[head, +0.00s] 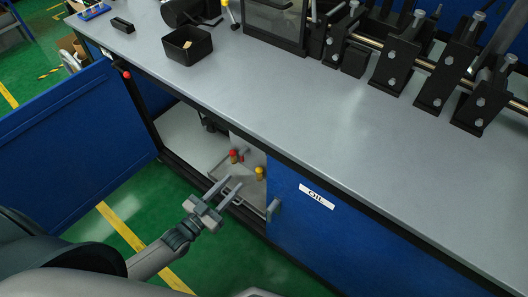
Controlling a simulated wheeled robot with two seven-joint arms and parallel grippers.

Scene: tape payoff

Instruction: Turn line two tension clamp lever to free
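My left gripper (232,183) reaches in from the lower left. Its two fingers are apart with nothing visible between them. It is in front of an open compartment under the bench, close to a grey tray (252,197) that holds small items with red (233,156) and yellow (260,173) tops. I cannot tell whether the fingers touch the tray. Black clamp-like blocks (397,60) with grey bolts stand along a metal rod at the upper right, far from the gripper. I cannot tell which one is line two's clamp or how its lever is set. My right gripper is not in view.
The grey benchtop (290,110) is largely clear in the middle. A black open bin (187,45) stands toward its far left. A blue door labelled OIL (317,197) is right of the compartment; a blue panel (70,150) extends left. The green floor (120,220) has yellow lines.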

